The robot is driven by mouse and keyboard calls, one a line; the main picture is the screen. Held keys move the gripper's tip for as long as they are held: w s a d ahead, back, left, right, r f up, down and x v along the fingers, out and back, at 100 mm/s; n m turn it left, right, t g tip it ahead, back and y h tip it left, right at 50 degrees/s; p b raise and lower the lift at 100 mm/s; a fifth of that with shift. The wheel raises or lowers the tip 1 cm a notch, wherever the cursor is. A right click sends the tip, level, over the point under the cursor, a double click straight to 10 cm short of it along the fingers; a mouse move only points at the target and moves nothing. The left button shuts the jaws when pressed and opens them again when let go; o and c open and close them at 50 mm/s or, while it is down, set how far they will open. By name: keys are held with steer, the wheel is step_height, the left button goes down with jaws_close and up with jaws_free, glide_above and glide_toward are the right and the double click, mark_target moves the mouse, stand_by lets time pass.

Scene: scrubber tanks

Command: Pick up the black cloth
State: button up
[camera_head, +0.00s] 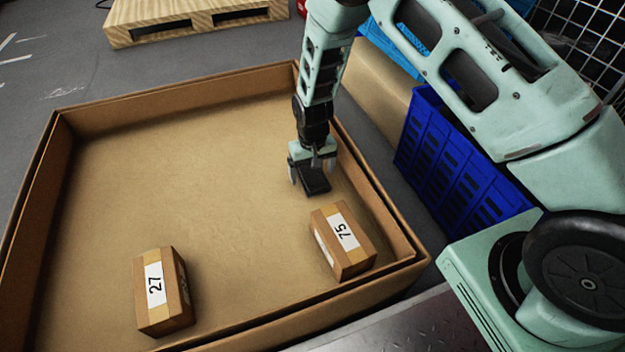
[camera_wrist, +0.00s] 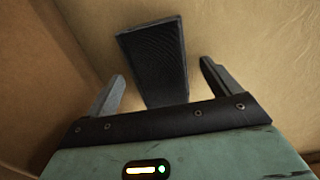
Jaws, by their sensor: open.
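The black cloth (camera_head: 315,182) is a small, dark, flat rectangular piece inside the large cardboard box (camera_head: 180,150), near its right wall. In the wrist view the black cloth (camera_wrist: 155,60) lies between and beyond my fingers, with its near end hidden by the gripper body. My gripper (camera_head: 312,178) points down at the cloth and is open. In the wrist view the fingers of my gripper (camera_wrist: 160,90) are spread on either side of the cloth. I cannot tell whether they touch it.
A small carton marked 75 (camera_head: 343,240) sits close in front of my gripper. A carton marked 27 (camera_head: 163,291) stands at the front left. A blue crate (camera_head: 455,165) is outside the box on the right. A wooden pallet (camera_head: 190,20) lies behind. The box's middle is clear.

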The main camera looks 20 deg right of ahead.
mark_target(313, 173)
steer(key=shift+c, duration=0.3)
steer(key=c, duration=1.1)
steer(key=shift+r, duration=0.15)
step_height(313, 173, up, 10)
steer(key=p, duration=0.6)
